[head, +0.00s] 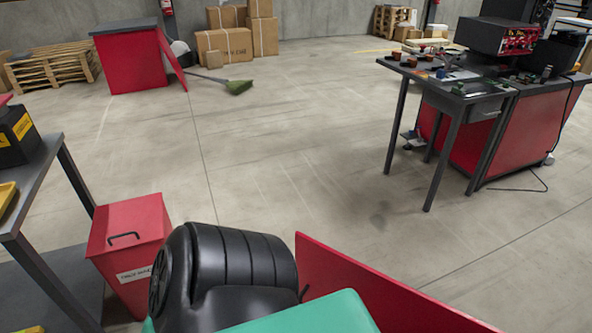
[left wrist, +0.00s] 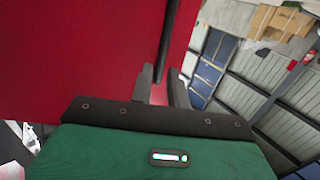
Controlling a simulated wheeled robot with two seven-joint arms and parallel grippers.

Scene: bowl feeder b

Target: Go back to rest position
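In the left wrist view my left gripper (left wrist: 160,70) has its two dark fingers apart, with a gap between them. A large red panel (left wrist: 80,60) fills the left and middle of that view, ahead of the fingers. A thin black bar (left wrist: 169,35) runs down along the red panel towards the gap between the fingertips; I cannot tell whether the fingers touch it. In the head view, black and green parts, apparently of my own arm, fill the bottom middle, and no gripper fingers show. My right gripper is in neither view.
A red panel (head: 375,295) stands close at the bottom right of the head view. A red bin (head: 128,232) and a grey table (head: 58,180) are at the left. A workbench (head: 440,92) stands at the right. A broom (head: 238,87) lies on the far floor. The middle floor is clear.

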